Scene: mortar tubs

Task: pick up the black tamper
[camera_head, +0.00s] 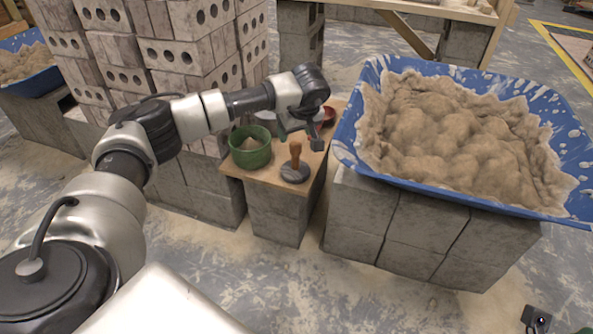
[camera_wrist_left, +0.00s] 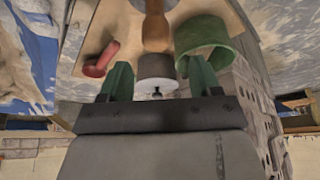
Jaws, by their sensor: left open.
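The tamper (camera_head: 295,172) stands on the wooden board, its brown handle up and its round dark grey base flat. My left gripper (camera_head: 300,134) is open above the board, just behind the handle top and apart from it. In the left wrist view the tamper's handle (camera_wrist_left: 155,26) shows at the top centre, beyond the open green fingers (camera_wrist_left: 160,79). Its base is mostly cut off there. A grey round object (camera_wrist_left: 156,66) shows between the fingers in that view; I cannot tell what it is. My right gripper is not in view.
A green pot (camera_head: 250,152) stands left of the tamper. A red item (camera_head: 329,114) lies at the board's back right. The board (camera_head: 262,181) rests on grey blocks. A blue tub (camera_head: 349,123) of mortar stands close on the right, brick stacks (camera_head: 190,55) on the left.

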